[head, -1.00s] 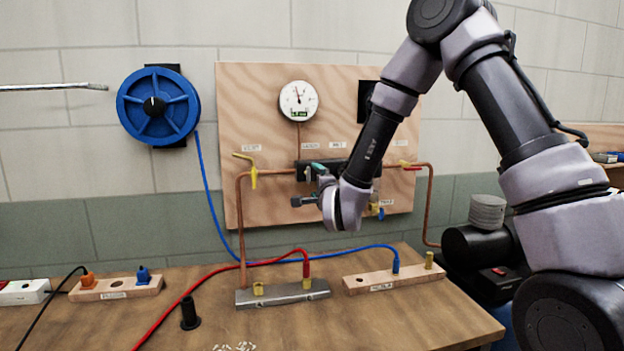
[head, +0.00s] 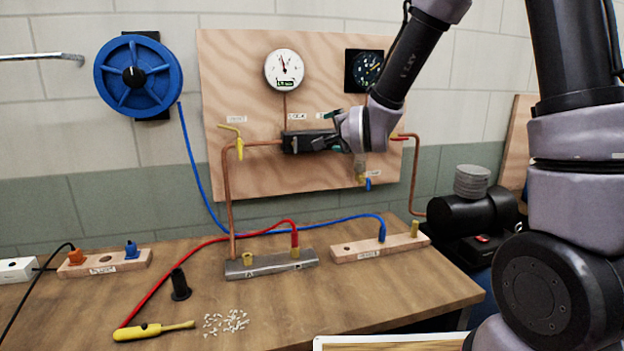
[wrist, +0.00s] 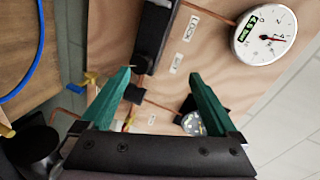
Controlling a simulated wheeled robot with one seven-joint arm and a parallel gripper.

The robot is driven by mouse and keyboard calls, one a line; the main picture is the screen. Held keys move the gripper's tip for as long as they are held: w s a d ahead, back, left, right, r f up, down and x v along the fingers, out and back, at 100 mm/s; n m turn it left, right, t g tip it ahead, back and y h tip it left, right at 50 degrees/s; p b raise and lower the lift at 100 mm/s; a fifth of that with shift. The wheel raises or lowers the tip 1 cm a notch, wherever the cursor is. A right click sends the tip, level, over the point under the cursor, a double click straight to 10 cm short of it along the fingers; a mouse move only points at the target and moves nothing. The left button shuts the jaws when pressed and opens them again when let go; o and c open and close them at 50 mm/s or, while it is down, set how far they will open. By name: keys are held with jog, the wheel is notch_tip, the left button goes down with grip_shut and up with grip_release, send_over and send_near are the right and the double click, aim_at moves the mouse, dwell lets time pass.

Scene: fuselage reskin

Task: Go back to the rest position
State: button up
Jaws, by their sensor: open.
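My gripper (head: 334,132) is in front of the plywood panel (head: 240,90), at the right end of the black valve block (head: 297,142). In the wrist view my gripper (wrist: 160,82) has two green fingers spread apart with nothing held between them. The black block (wrist: 152,40) shows just beyond the fingers; I cannot tell whether they touch it. The arm reaches in from the upper right.
The panel bears a white gauge (head: 284,70), a dark gauge (head: 366,69) and copper pipes (head: 227,200). The bench (head: 215,290) holds a metal manifold (head: 270,264), wooden blocks, red and blue hoses, a yellow tool (head: 150,331) and white bits (head: 226,322).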

jog(key=s+d+r+n+g+h, duration=0.1)
jog(key=s+d+r+n+g, duration=0.5)
jog(key=s+d, duration=0.6)
jog(key=s+d+r+n+g, duration=0.1)
jog(key=s+d, duration=0.2)
jog(key=s, duration=0.5)
jog(key=s+d+n+g, duration=0.1)
jog(key=s+d, duration=0.3)
jog(key=s, duration=0.4)
jog(key=shift+d+r+n+h, duration=0.2)
jog(key=shift+r+n+h, duration=0.1)
jog(key=shift+r+h, duration=0.1)
